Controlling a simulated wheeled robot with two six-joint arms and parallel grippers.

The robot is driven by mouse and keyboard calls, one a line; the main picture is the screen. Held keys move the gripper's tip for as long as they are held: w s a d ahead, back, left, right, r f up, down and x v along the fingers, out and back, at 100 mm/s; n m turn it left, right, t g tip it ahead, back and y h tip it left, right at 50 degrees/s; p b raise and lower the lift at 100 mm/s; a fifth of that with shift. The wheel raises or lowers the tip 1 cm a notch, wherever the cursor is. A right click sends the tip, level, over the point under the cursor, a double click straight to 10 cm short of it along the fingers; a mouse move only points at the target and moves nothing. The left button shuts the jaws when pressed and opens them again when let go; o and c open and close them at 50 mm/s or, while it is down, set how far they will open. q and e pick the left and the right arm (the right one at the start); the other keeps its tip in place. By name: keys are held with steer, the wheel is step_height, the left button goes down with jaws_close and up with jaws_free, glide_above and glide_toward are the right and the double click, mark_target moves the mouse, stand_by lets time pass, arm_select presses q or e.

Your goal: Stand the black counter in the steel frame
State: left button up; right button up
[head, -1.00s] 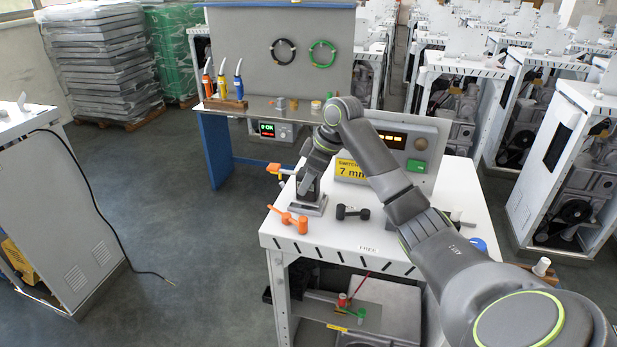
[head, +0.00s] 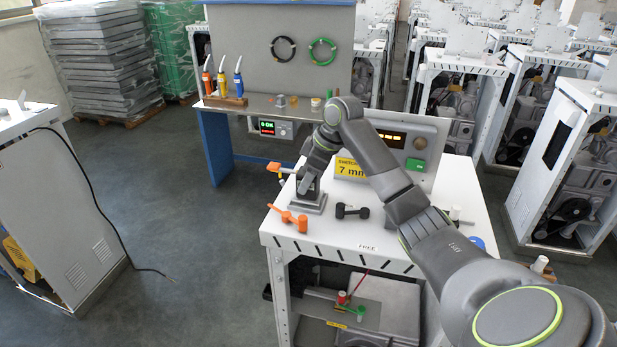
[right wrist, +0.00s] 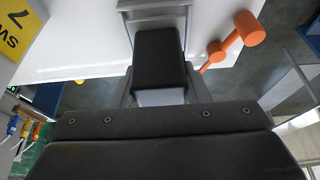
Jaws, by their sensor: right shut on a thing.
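The black counter (right wrist: 160,55) is a dark block with a pale lower face in the right wrist view. My right gripper (right wrist: 160,92) is shut on it. The steel frame (right wrist: 155,12) shows as grey metal just beyond and around the counter. In the head view the steel frame (head: 313,204) stands on the white table, with my right gripper (head: 309,186) right over it. The counter is mostly hidden there by my gripper. I cannot tell whether the counter touches the frame's floor. My left gripper is not in view.
A yellow sign (head: 350,168) and a grey display panel stand behind. An orange piece (head: 280,168) is at the left edge.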

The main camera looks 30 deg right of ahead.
steer(key=shift+f, duration=1)
steer(key=o, duration=1.3)
steer(key=shift+b, duration=0.3)
steer(key=v, duration=1.7)
steer(key=shift+s+r+p, duration=0.1)
steer(key=shift+r+p, duration=0.1)
steer(key=shift+p, duration=0.1)
